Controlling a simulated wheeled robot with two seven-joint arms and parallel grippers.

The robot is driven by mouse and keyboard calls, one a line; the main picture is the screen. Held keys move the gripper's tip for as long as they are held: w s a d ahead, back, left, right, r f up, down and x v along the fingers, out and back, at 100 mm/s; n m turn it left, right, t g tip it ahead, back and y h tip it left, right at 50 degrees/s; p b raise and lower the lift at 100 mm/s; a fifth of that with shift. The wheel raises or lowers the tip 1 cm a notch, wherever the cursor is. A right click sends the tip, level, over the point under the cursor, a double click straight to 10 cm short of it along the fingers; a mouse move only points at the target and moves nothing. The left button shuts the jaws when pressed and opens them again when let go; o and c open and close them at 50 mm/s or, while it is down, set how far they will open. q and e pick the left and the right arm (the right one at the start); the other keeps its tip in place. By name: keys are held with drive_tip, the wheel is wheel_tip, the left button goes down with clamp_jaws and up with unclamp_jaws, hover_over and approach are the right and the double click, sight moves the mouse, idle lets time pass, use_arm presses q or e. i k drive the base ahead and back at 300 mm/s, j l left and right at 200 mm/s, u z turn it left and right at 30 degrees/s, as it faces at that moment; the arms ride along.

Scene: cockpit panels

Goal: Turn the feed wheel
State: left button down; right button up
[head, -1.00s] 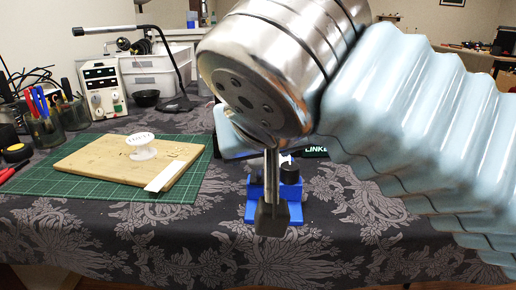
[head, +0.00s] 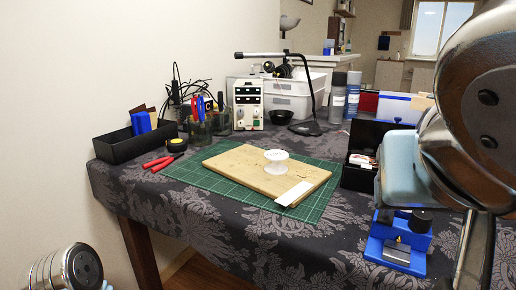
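My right gripper (head: 473,262) is at the right edge, in front of the table and well apart from the wheel. Its fingers are seen side-on and cut by the frame, so their opening is unclear. At the bottom left, my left arm's metal wrist (head: 65,272) shows. Its fingers are mostly outside the picture. Nothing touches the wheel.
A green mat (head: 207,181) lies under the board, with a white strip (head: 294,193) on the board's right corner. Red-handled pliers (head: 157,162) lie left. A black box (head: 362,160) and a blue device (head: 395,252) stand right. The cloth in front is clear.

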sight(419, 221)
drive_tip(key=k+j, duration=0.55)
drive_tip(key=k, duration=0.25)
